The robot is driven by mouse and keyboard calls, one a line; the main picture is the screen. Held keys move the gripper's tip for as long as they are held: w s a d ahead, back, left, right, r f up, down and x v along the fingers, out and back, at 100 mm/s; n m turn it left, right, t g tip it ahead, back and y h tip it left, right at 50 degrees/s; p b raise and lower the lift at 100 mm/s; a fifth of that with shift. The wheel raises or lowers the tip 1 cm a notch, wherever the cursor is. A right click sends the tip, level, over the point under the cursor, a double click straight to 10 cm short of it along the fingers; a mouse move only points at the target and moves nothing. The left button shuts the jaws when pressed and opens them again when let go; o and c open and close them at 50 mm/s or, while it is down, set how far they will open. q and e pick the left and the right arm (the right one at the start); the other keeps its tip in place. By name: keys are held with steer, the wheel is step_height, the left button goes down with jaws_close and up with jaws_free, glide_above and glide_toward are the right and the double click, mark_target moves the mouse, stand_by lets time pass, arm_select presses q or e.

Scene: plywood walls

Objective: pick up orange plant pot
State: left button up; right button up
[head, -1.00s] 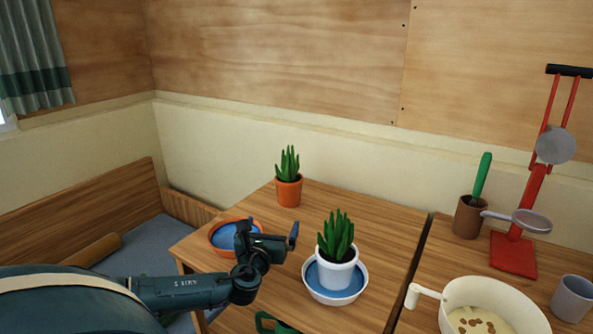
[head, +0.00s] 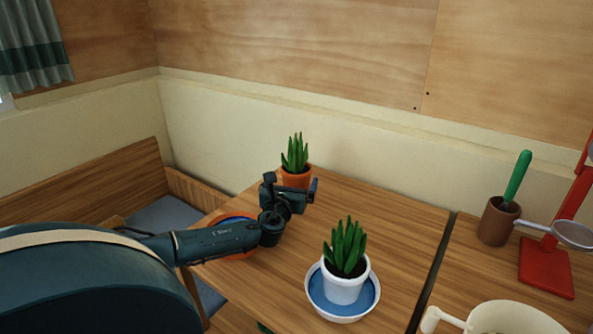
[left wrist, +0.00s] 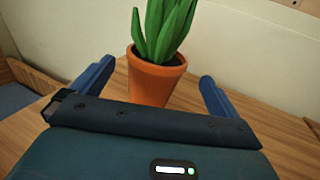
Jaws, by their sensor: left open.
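The orange plant pot (head: 297,180) with a green spiky plant stands upright on the wooden table, near its back edge. In the head view my left gripper (head: 290,190) is in front of it and hides part of the pot. In the left wrist view the pot (left wrist: 155,82) stands ahead, between the two blue fingers of my open left gripper (left wrist: 155,88). There is room on both sides of the pot. I cannot tell how far between the fingers it stands. My right gripper is not in view.
A white pot (head: 345,290) with a similar plant stands in a white dish with a blue inside (head: 317,303). An orange-rimmed blue dish (head: 238,256) is partly hidden under my left arm. A brown cup (head: 497,222) and a red stand (head: 546,268) are at the right.

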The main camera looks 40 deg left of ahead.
mark_target(296, 170)
arm_select(q)
steer(key=shift+x, duration=3.25)
steer(key=shift+s+a, duration=0.1)
steer(key=shift+a, duration=0.05)
steer(key=shift+c, duration=0.6)
